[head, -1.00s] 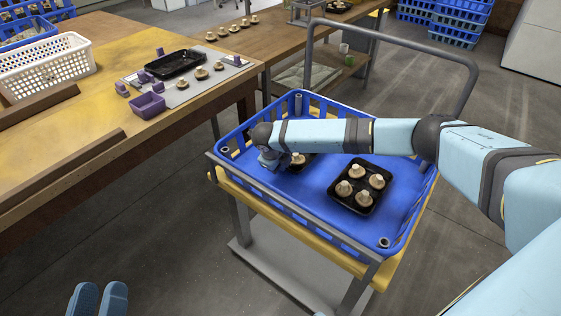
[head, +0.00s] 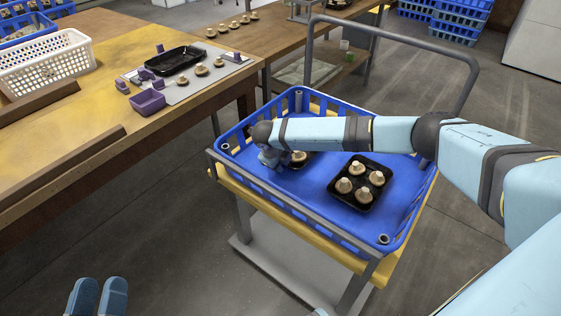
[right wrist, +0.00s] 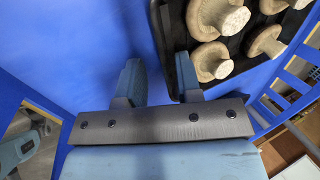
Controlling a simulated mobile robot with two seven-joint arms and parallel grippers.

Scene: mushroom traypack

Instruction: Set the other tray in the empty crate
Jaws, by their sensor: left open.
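The blue crate (head: 256,182) sits on a cart and holds two black trays of mushrooms. The nearer tray (head: 338,194) lies flat on the crate floor with several mushrooms. The other tray (head: 307,163) is at the crate's left end, partly hidden by my right arm; it also shows in the right wrist view (right wrist: 236,46). My right gripper (head: 272,160) is low in the crate at this tray. In the right wrist view its fingers (right wrist: 158,68) are apart, with the tray's edge between them and a gap beside it. My left gripper (head: 98,290) is open and empty at bottom left.
A wooden table (head: 95,120) at left carries a white basket (head: 45,72), a purple container (head: 148,102) and another black tray (head: 174,61) near loose mushrooms. The cart's grey handle (head: 400,38) rises behind the crate. More blue crates (head: 458,22) stand at the back.

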